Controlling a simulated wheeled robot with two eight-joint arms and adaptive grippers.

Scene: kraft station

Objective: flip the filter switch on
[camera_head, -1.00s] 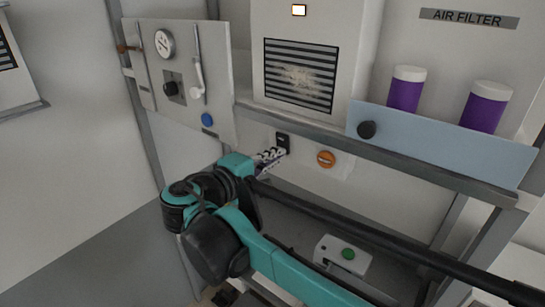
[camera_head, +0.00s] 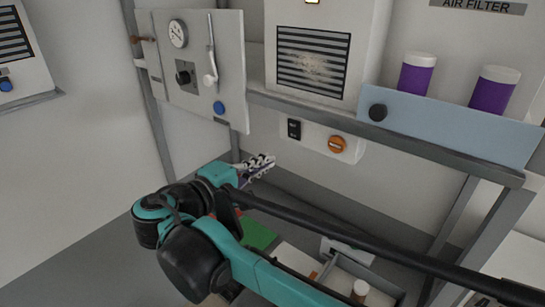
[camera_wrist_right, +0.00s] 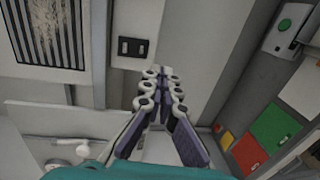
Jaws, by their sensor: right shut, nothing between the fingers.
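The black filter switch (camera_head: 294,129) is set in a white panel (camera_head: 316,141) below the shelf, left of an orange knob (camera_head: 337,144). It also shows in the right wrist view (camera_wrist_right: 133,47), as a dark plate with two marked parts; I cannot tell which way it is flipped. My right gripper (camera_head: 268,162) is below and left of the switch, apart from it. In the wrist view its fingers (camera_wrist_right: 160,76) are shut together and empty, with the switch beyond and up-left of the tips. My left gripper is not in view.
Above is a grille (camera_head: 313,63) with a lit indicator at the picture's top edge. A gauge panel (camera_head: 190,60) with a lever hangs at left. Purple jars (camera_head: 416,75) stand behind a blue-grey shelf front (camera_head: 450,128). A tray with a small bottle (camera_head: 360,290) lies below.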

